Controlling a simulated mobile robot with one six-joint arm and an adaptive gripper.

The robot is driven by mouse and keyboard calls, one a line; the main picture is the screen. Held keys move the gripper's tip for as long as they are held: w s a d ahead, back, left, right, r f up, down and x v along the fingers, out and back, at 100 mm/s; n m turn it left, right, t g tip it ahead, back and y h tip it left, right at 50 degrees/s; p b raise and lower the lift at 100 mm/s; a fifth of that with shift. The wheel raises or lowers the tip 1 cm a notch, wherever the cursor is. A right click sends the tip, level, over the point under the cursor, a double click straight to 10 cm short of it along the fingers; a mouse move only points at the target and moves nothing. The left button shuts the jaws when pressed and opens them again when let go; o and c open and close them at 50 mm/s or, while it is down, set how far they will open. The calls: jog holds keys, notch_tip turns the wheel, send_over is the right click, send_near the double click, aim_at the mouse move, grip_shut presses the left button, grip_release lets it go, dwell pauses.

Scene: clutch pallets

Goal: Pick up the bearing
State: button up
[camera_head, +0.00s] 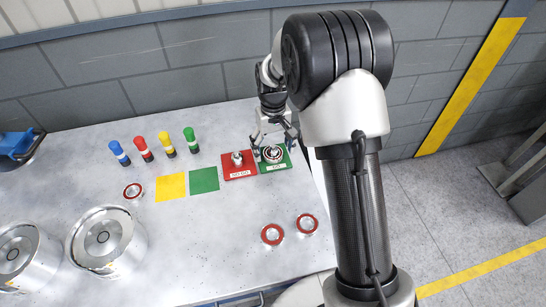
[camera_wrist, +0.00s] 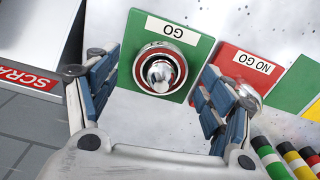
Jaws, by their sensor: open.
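A bearing (camera_head: 272,154), a metal ring with a red inner band, sits around the metal post on the green GO plate (camera_head: 285,165). In the wrist view the bearing (camera_wrist: 151,82) and the shiny post top show between my fingers. My gripper (camera_head: 273,137) is open, just above the GO plate, with one blue-padded finger on each side of the bearing and apart from it. Other red-ringed bearings lie on the table: one at the left (camera_head: 133,190) and two at the front, (camera_head: 272,235) and (camera_head: 307,224).
The red NO GO plate (camera_head: 240,173) with its own post is beside the GO plate. Plain green (camera_head: 204,180) and yellow (camera_head: 171,187) squares lie further left. Several coloured cylinders stand behind them. Large metal housings (camera_head: 103,238) stand at the left. A red SCRAP label (camera_wrist: 28,79) shows in the wrist view.

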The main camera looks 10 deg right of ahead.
jog(key=shift+f, duration=0.55)
jog(key=shift+r, duration=0.1)
jog(key=shift+c, duration=0.4)
